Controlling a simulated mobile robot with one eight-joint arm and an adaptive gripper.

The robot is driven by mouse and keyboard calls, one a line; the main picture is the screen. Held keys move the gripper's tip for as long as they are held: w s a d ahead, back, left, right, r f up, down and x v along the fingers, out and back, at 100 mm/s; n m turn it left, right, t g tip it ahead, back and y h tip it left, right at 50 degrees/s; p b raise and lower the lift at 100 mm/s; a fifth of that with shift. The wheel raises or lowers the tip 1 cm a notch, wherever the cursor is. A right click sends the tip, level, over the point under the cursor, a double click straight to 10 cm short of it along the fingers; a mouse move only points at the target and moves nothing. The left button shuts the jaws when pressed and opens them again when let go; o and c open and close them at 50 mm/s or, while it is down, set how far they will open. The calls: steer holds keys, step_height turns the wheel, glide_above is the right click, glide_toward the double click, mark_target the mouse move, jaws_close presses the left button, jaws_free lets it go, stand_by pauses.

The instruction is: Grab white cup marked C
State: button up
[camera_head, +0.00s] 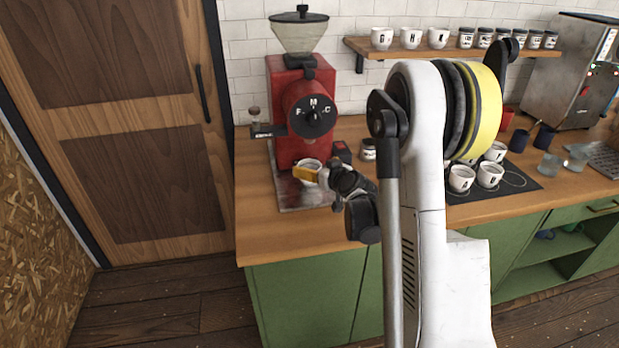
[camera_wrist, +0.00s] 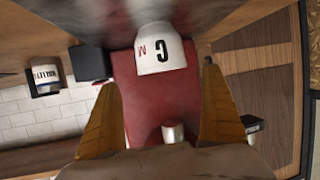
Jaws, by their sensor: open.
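A white cup (camera_head: 311,164) stands on the base tray under the red grinder in the head view, partly hidden behind my gripper (camera_head: 307,174). The wrist view shows the white cup (camera_wrist: 161,50) near the top, with a large dark letter that reads as C or G and a small red mark beside it. My gripper (camera_wrist: 162,88) is open there, with one yellow finger on each side of the picture. The cup lies beyond the fingertips, roughly between their lines. The fingers hold nothing.
The red grinder (camera_head: 288,95) stands close behind the cup. A shelf (camera_head: 450,50) holds several white cups and jars. More cups stand on a dark mat (camera_head: 515,181) at the right. A dark jar (camera_head: 368,150) is beside the grinder. The counter's left front is clear.

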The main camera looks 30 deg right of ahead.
mark_target(305, 163)
steer(key=x, duration=0.1)
steer(key=b+x, duration=0.1)
steer(key=x, duration=0.1)
steer(key=b+x, duration=0.1)
steer(key=shift+w+a+f, duration=0.25)
steer(key=shift+f, duration=0.25)
steer(key=shift+r, duration=0.1)
steer(key=c, duration=1.5)
steer(key=shift+o, duration=0.2)
steer(key=shift+r, duration=0.1)
